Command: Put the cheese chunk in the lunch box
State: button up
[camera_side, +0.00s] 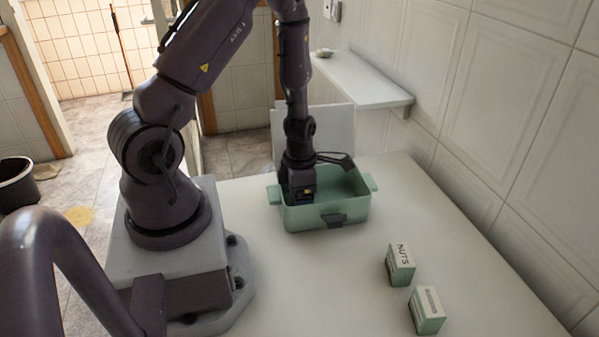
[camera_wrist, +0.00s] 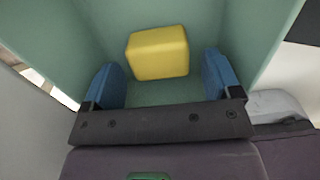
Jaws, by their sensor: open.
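The lunch box is a green open box (camera_side: 345,215) with side handles and a dark front latch, standing on the white table in the side view. Its green inner walls fill much of the wrist view (camera_wrist: 200,18). The cheese chunk is a yellow block (camera_wrist: 158,53) lying inside the box in the wrist view; the box's front wall hides it in the side view. My gripper (camera_side: 302,200) reaches down into the left part of the box. In the wrist view its two blue fingers (camera_wrist: 165,85) are apart with nothing held between them, and the cheese lies just beyond them.
A green carton marked NUTS (camera_side: 400,265) and a second green carton (camera_side: 427,311) stand on the table at the front right. The tiled wall and a white shelf (camera_side: 362,82) bound the right and back. The table's middle front is clear.

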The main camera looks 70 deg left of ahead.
jog(key=w+d+r+m+t, duration=0.1)
jog(key=d+r+m, duration=0.3)
jog(key=r, duration=0.6)
jog(key=w+d+r+m+t, duration=0.1)
jog(key=d+r+m, duration=0.1)
jog(key=r+m, duration=0.6)
jog(key=s+d+r+m+t, duration=0.1)
jog(key=s+d+r+m, duration=0.2)
jog(key=r+m, duration=0.4)
jog(key=s+d+r+m+t, duration=0.2)
jog(key=s+d+r+m, duration=0.2)
jog(key=m, duration=1.2)
notch_tip(320, 180, up, 3)
jog(key=shift+d+r+t, duration=0.1)
jog(key=shift+d+t, duration=0.1)
jog(key=shift+t, duration=0.1)
